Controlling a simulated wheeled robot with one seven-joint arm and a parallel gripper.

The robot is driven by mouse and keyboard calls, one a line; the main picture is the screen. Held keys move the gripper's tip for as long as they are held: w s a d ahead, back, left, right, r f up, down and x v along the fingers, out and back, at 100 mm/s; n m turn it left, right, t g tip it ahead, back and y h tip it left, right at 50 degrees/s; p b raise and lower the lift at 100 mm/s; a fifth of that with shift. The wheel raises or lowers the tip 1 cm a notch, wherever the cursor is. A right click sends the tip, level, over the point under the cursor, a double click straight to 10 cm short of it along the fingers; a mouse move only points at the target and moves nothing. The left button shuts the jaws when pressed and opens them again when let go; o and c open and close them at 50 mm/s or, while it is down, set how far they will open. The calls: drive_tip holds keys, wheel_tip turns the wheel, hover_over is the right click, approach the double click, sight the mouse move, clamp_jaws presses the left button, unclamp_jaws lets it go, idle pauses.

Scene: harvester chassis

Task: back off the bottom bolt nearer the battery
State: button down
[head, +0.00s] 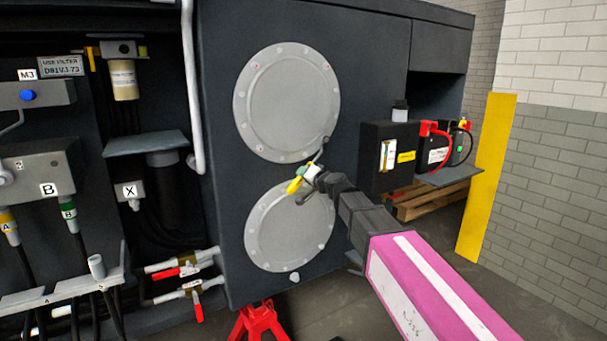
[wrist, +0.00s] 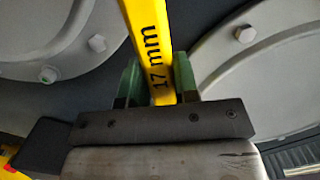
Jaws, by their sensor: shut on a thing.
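My gripper (head: 305,172) is shut on a yellow wrench (head: 295,186) in front of the dark panel, between two round grey covers. In the wrist view the wrench (wrist: 149,45), marked 17 mm, stands between green fingers (wrist: 157,82). In the head view its thin grey end reaches up toward the lower right rim of the upper cover (head: 285,100). I cannot tell whether it touches a bolt there. The lower cover (head: 272,235) is partly behind my gripper. Bolts show on both covers in the wrist view, one left (wrist: 96,43) and one right (wrist: 244,33). The battery (head: 433,150) stands on a shelf to the right.
A black box (head: 385,150) sits between the panel and the battery. A yellow post (head: 487,175) stands at the right by the brick wall. A white pipe (head: 192,90) and red-handled valves (head: 190,270) are at the left. A red stand (head: 259,322) is below.

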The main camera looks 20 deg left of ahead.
idle(0.3)
drive_tip(key=shift+w+d+f+n, duration=0.7)
drive_tip(key=shift+w+f+n, duration=0.15)
drive_tip(key=shift+f+n, duration=0.15)
drive_tip(key=shift+w+d+f, duration=0.1)
drive_tip(key=shift+w+d, duration=0.05)
drive_tip(key=shift+w, duration=0.05)
drive_tip(key=shift+s, duration=0.1)
drive_tip(key=shift+s, duration=0.1)
drive_tip(key=v, duration=1)
drive_tip(key=shift+s+f, duration=0.2)
drive_tip(key=shift+s, duration=0.25)
idle(0.5)
idle(0.8)
